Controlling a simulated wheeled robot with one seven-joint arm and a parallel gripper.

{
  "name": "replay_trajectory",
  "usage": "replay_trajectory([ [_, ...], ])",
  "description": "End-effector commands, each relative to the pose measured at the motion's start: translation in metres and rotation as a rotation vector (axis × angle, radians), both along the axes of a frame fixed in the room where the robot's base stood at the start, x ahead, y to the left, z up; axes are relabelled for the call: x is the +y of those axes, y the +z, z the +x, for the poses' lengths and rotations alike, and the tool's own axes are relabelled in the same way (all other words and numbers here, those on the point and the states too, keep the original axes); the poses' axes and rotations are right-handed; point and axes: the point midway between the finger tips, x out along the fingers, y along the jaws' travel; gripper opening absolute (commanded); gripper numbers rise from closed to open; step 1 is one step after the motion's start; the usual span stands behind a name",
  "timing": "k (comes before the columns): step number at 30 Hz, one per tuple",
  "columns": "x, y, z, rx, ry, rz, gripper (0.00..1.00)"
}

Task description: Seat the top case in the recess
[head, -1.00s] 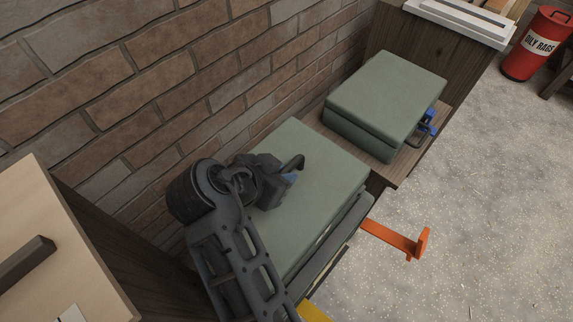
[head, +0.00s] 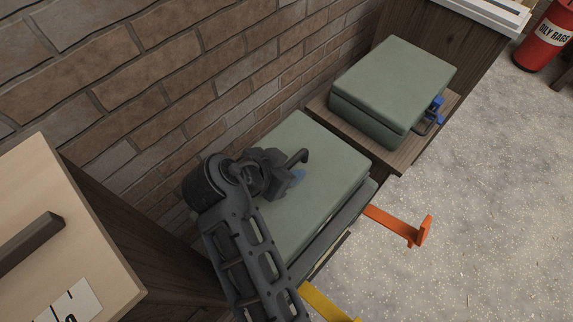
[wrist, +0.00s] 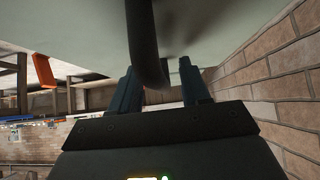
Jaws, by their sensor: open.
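A green case (head: 320,150) lies flat against the brick wall, on top of a dark grey layer (head: 335,232). A dark bar handle (head: 302,157) stands on its lid. My gripper (head: 293,177) is at the lid beside this handle. In the wrist view my gripper (wrist: 158,88) is open, with the handle (wrist: 143,40) passing between its two fingers. The pale case surface (wrist: 220,25) fills the top of that view. I cannot tell whether the fingers touch the handle. My arm hides the case's near left part. No recess is clearly visible.
A second green case (head: 393,82) with a blue-and-dark fitting (head: 433,115) sits on a wooden shelf (head: 408,158). An orange bracket (head: 400,225) and a yellow bar (head: 325,302) stick out over the floor. A wooden cabinet (head: 100,200) stands left.

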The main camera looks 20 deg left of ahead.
Motion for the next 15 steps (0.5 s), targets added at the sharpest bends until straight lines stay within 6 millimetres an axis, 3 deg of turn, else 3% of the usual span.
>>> replay_trajectory([
  [15,0.016,0.046,-0.043,-0.002,0.001,0.001,0.47],
])
